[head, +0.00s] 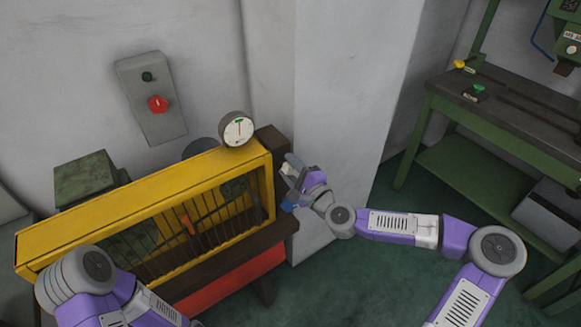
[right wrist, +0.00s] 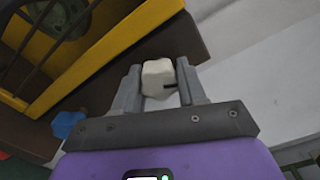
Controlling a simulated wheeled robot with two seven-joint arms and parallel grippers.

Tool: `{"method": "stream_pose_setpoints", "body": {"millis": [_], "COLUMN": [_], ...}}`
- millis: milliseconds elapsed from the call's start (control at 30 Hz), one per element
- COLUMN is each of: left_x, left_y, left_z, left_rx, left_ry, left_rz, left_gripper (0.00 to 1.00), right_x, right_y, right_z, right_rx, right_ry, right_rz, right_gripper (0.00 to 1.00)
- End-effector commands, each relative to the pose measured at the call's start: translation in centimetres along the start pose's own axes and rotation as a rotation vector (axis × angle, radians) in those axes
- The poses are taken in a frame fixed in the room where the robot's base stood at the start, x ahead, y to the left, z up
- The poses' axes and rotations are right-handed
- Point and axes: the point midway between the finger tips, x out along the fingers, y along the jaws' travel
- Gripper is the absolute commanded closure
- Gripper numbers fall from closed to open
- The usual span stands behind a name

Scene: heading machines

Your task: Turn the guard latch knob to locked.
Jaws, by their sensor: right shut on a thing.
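A cream knob (right wrist: 158,76) with a dark slot or mark on its lower right side sits between the two fingers of my right gripper (right wrist: 158,88) in the right wrist view. The fingers are shut on it. It appears to be the guard latch knob, at the end of the dark beam beside the yellow guard (head: 130,190). In the head view my right gripper (head: 290,171) is at the guard's right end, mostly hiding the knob. I cannot read the knob's locked mark. My left gripper is not in view; only my left arm shows at lower left.
A blue knob (right wrist: 68,124) sits near the gripper, below the yellow frame. A round dial (head: 238,130) stands on the guard's top right. A grey wall box (head: 150,98) has a red knob. A green bench (head: 500,110) stands at right. Open floor lies between.

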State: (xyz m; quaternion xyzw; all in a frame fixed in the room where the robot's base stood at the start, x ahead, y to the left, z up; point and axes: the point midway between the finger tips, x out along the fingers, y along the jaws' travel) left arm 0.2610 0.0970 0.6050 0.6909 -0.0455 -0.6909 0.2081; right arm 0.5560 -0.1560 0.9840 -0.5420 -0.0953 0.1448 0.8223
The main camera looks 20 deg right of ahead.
Motion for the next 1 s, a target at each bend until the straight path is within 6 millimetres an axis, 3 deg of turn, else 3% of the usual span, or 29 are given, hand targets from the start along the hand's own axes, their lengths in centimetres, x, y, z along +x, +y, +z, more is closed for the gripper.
{"method": "stream_pose_setpoints", "body": {"millis": [500, 1000], "left_x": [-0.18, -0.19], "left_y": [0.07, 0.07], "left_z": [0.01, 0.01], "left_rx": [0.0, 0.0], "left_ry": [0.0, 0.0], "left_rz": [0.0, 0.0], "left_gripper": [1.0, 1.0], "right_x": [0.0, 0.0], "right_y": [-0.07, -0.08], "right_z": [0.02, 0.04], "right_rx": [-0.353, -0.423], "right_ry": [0.0, -0.001], "right_rz": [0.001, 0.001], "right_gripper": [0.9, 0.9]}}
